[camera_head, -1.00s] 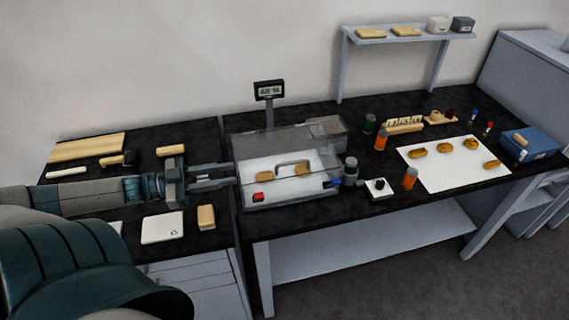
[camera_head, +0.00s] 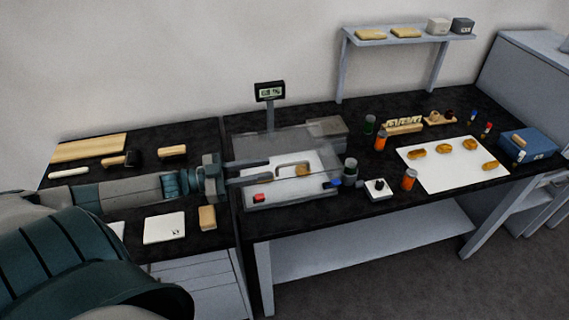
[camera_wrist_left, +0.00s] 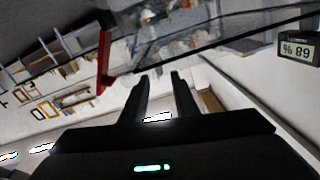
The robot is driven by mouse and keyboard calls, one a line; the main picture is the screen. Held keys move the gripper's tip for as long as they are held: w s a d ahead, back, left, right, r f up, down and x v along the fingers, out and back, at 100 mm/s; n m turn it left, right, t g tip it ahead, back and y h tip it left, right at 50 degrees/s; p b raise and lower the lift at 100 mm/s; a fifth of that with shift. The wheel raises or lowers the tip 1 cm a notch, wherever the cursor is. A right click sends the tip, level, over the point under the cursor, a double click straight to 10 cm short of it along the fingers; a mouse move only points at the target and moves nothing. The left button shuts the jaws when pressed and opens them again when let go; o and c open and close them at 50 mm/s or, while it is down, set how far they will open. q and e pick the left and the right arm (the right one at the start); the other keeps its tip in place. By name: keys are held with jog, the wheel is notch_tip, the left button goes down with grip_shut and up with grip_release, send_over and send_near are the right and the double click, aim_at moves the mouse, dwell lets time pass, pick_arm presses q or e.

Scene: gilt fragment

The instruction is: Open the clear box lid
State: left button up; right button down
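Whether the fingers touch the lid cannot be told. My right gripper is not in view.
A digital display (camera_head: 270,91) stands on a post behind the box. A white sheet (camera_head: 450,172) with several tan pieces lies further right.

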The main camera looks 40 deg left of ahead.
aim_at(284, 166)
pick_arm(q)
jog(key=p+x, duration=0.1)
jog(key=x, duration=0.4)
jog(key=shift+w+d+r+p, duration=0.1)
jog(key=shift+w+d+p, duration=0.1)
jog(key=shift+p, duration=0.2)
jog(key=shift+x, duration=0.75)
grip_shut()
